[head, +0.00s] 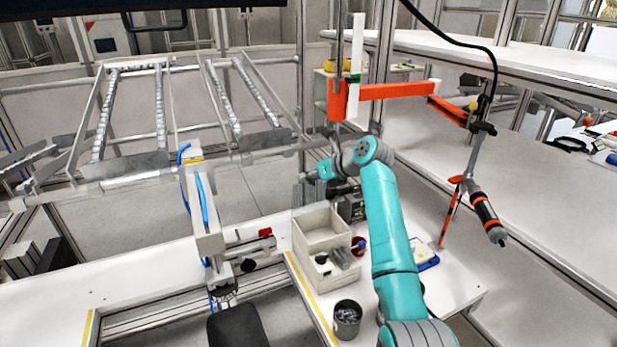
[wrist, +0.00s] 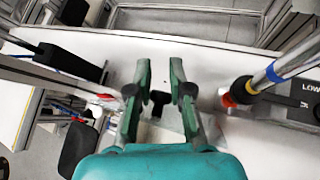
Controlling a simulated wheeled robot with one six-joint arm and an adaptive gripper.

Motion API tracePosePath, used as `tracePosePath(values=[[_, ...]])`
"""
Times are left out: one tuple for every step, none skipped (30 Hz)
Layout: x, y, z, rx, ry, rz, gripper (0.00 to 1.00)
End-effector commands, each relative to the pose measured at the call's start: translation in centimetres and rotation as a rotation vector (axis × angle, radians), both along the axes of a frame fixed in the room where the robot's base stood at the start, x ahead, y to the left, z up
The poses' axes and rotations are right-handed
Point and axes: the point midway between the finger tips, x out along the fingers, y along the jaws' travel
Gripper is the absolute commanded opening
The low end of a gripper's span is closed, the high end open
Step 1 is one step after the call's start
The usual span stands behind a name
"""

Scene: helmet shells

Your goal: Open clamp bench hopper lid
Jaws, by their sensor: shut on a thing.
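My gripper (head: 312,180) is at the back of the cream hopper box (head: 318,226) on the bench in the head view. My arm partly hides it. In the wrist view my gripper's two green fingers (wrist: 161,75) stand a little apart around a dark T-shaped piece (wrist: 158,101), which looks like the lid's handle. A pale translucent panel below it may be the lid. A greyish translucent panel (head: 304,195) also shows beside the box's back edge in the head view. The box top looks open, but I cannot tell the lid's angle.
A metal cup (head: 347,318) and a blue-edged tray (head: 425,253) are on the bench near my arm. An orange jointed arm with a hanging screwdriver (head: 487,217) is at the right. A white clamp column (head: 203,215) stands left of the box. Metal rails lie behind.

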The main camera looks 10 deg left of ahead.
Motion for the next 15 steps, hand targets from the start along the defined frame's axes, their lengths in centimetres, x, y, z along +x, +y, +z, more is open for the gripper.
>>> tracePosePath(values=[[0.04, -0.7, -1.44, -0.014, 0.018, -0.008, 0.0], [0.05, -0.7, -1.44, -0.014, 0.018, -0.008, 0.27], [0.05, -0.71, -1.43, -0.013, 0.018, -0.008, 0.37], [0.05, -0.69, -1.42, -0.013, 0.018, -0.008, 0.44], [0.05, -0.67, -1.4, -0.013, 0.018, -0.008, 0.44], [0.04, -0.64, -1.36, -0.013, 0.017, -0.007, 0.44], [0.04, -0.6, -1.33, -0.012, 0.016, -0.007, 0.44], [0.03, -0.56, -1.26, -0.012, 0.015, -0.006, 0.44], [0.03, -0.51, -1.2, -0.011, 0.015, -0.006, 0.44], [0.02, -0.47, -1.13, -0.011, 0.014, -0.006, 0.44], [0.02, -0.43, -1.07, -0.01, 0.012, -0.005, 0.44], [0.02, -0.4, -0.99, -0.009, 0.012, -0.005, 0.44], [0.02, -0.37, -0.93, -0.009, 0.011, -0.004, 0.44], [0.02, -0.34, -0.88, -0.008, 0.01, -0.005, 0.44], [0.01, -0.31, -0.83, -0.008, 0.01, -0.004, 0.44]])
